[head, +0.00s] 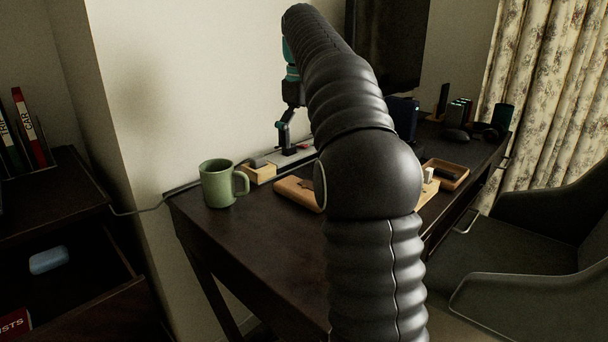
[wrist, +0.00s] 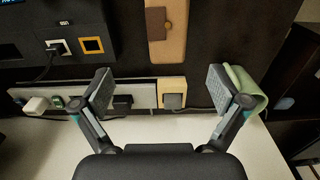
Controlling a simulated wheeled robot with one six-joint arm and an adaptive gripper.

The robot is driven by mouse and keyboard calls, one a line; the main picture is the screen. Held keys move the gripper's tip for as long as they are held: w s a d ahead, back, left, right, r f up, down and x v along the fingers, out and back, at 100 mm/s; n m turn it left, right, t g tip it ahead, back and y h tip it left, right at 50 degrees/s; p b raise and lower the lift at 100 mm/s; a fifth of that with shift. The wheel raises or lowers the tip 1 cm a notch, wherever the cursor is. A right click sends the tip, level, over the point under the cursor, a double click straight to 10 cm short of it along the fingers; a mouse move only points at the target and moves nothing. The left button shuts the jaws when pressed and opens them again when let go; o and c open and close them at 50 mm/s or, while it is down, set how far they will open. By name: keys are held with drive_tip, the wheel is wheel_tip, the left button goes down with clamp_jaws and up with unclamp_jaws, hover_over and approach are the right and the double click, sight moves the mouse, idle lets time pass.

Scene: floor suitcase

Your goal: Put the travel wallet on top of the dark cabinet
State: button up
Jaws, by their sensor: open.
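The travel wallet seems to be the flat tan piece (head: 296,191) on the desk, partly hidden by my arm in the head view. In the wrist view the tan wallet (wrist: 178,48) shows a dark brown patch and a small round stud, and is cut off at the top edge. My gripper (wrist: 167,92) is open and empty, its fingers spread above the back of the desk, apart from the wallet. In the head view my gripper (head: 285,138) is partly visible near the wall. The dark cabinet (head: 38,192) stands at the left, with bare top in front of some binders.
A green mug (head: 218,183) stands left of the wallet; it appears close by the right finger in the wrist view (wrist: 245,85). A wooden block (head: 260,173) and a power strip (wrist: 140,95) lie along the wall. A chair (head: 540,250) stands at right.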

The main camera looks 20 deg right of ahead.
drive_tip(key=r, duration=0.2)
drive_tip(key=b, duration=0.4)
hover_over(304, 188)
drive_tip(key=w, duration=0.1)
wheel_tip(304, 188, down, 8)
drive_tip(key=shift+w+d+f, duration=0.1)
drive_tip(key=shift+d, duration=0.05)
drive_tip(key=f, duration=0.2)
drive_tip(key=s+f+b, duration=0.1)
drive_tip(key=f, duration=0.1)
drive_tip(key=shift+s+a+f, duration=0.1)
drive_tip(key=shift+a+f, duration=0.1)
drive_tip(key=shift+f, duration=0.1)
drive_tip(key=shift+f+b, duration=0.3)
drive_tip(key=shift+f, duration=0.05)
drive_tip(key=c, duration=1.5)
wheel_tip(304, 188, up, 18)
drive_tip(key=p, duration=0.7)
